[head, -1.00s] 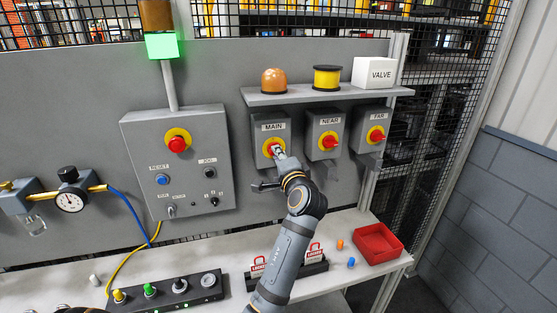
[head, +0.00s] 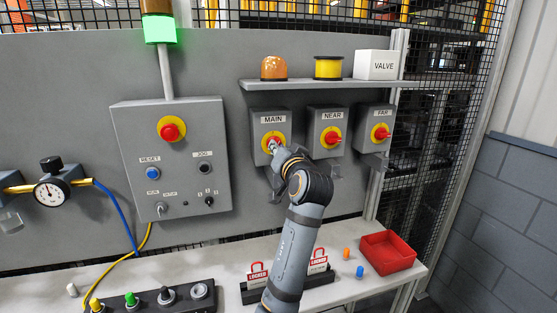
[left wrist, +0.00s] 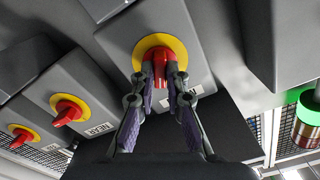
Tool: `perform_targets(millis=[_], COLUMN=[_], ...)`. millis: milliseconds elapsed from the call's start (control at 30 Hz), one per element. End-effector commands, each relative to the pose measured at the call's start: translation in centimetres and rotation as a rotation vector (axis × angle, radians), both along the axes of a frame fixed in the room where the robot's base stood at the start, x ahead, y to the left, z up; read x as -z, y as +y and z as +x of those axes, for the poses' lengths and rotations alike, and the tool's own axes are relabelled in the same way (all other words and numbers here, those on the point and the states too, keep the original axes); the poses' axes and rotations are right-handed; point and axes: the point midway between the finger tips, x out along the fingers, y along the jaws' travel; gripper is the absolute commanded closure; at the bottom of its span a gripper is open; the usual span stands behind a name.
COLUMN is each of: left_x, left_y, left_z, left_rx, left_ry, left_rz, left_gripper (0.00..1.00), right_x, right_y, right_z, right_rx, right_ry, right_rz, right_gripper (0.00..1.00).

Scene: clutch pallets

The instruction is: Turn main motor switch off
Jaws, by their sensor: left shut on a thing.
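The main motor switch (head: 265,136) is a grey box labelled MAIN with a yellow disc and a red handle, mounted on the panel below the shelf. My left gripper (head: 274,146) is at its front and hides much of the handle in the head view. In the left wrist view, which looks upside down, the red handle (left wrist: 161,68) stands between the two fingers of the left gripper (left wrist: 160,76), which are shut on it. The handle's exact angle is hard to tell. My right gripper is not in view.
The NEAR switch (head: 328,134) and FAR switch (head: 376,132) sit close to the right. A shelf (head: 300,85) overhangs the switches. A control box (head: 190,190) is to the left. Below, a bench holds padlock tags (head: 318,264) and a red tray (head: 388,252).

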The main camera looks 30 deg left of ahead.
Motion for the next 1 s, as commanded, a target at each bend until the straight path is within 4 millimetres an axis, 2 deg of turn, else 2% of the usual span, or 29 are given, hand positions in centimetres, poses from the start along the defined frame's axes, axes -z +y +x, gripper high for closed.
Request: perform_targets(millis=[33, 100, 400, 700, 1000], left_x=[0.3, 0.2, 0.1, -0.1, -0.2], left_y=[0.0, 0.0, 0.0, 0.0, 0.0], left_z=[0.0, 0.0, 0.0, 0.0, 0.0], left_rx=[0.0, 0.0, 0.002, 0.002, 0.002], left_ry=[-0.036, -0.085, -0.257, -0.355, -0.386], left_rz=[-0.023, -0.064, -0.212, -0.297, -0.322], left_gripper=[1.0, 1.0, 1.0, 1.0, 1.0], right_x=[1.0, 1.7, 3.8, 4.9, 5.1], right_y=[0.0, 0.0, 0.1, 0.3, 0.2], right_z=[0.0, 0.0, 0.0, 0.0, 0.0], right_rx=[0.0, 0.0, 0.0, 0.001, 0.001], right_ry=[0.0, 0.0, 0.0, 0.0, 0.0], right_rz=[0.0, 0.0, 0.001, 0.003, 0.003], right_gripper=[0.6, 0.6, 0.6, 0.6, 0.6])
